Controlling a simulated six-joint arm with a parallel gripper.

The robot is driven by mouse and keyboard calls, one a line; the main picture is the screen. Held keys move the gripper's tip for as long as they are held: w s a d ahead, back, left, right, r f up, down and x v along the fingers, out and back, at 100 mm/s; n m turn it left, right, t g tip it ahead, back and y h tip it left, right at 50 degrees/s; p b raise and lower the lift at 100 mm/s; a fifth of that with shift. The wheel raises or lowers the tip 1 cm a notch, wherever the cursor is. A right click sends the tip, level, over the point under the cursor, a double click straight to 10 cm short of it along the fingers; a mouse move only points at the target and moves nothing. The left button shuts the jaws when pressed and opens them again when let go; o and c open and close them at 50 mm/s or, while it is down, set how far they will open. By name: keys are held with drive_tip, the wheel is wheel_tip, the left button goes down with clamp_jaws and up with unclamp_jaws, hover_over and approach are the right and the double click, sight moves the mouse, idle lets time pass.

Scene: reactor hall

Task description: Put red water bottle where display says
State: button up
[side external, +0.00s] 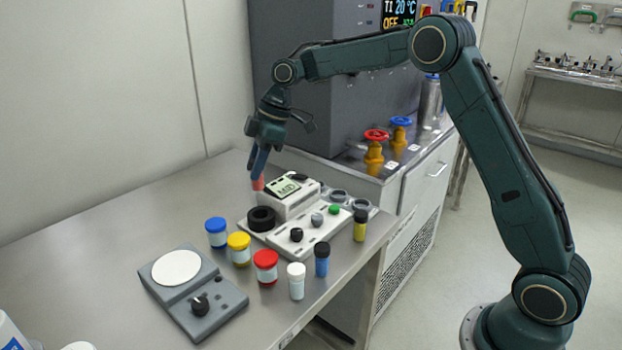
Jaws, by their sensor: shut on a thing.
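My gripper (262,160) points down beyond the back left of the white device and is shut on a small red thing (258,184). Only its lower part shows below the fingers; it looks like the red water bottle, but its full shape is hidden. I cannot tell whether it touches the table. The display (289,188) on the white device (288,203) seems to read "MID".
A black ring (261,218) stands beside the device's knob panel (308,240). Jars with blue (216,232), yellow (239,249) and red (265,267) lids, small vials (296,281) and a grey scale (192,292) stand in front.

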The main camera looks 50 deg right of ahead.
drive_tip(key=s+d+f+n, duration=0.1)
drive_tip(key=s+d+f, duration=0.1)
drive_tip(key=d, duration=0.9)
drive_tip(key=s+d+f+n, duration=0.1)
drive_tip(key=s+d, duration=0.3)
drive_tip(key=d, duration=0.7)
drive_tip(key=shift+s+f+g, duration=0.4)
drive_tip(key=shift+f, duration=0.15)
drive_tip(key=shift+d+f, duration=0.1)
drive_tip(key=shift+f, duration=0.05)
drive_tip(key=shift+f, duration=2.5)
drive_tip(key=shift+f, duration=0.6)
drive_tip(key=o, duration=1.6)
drive_tip(key=shift+o, duration=0.2)
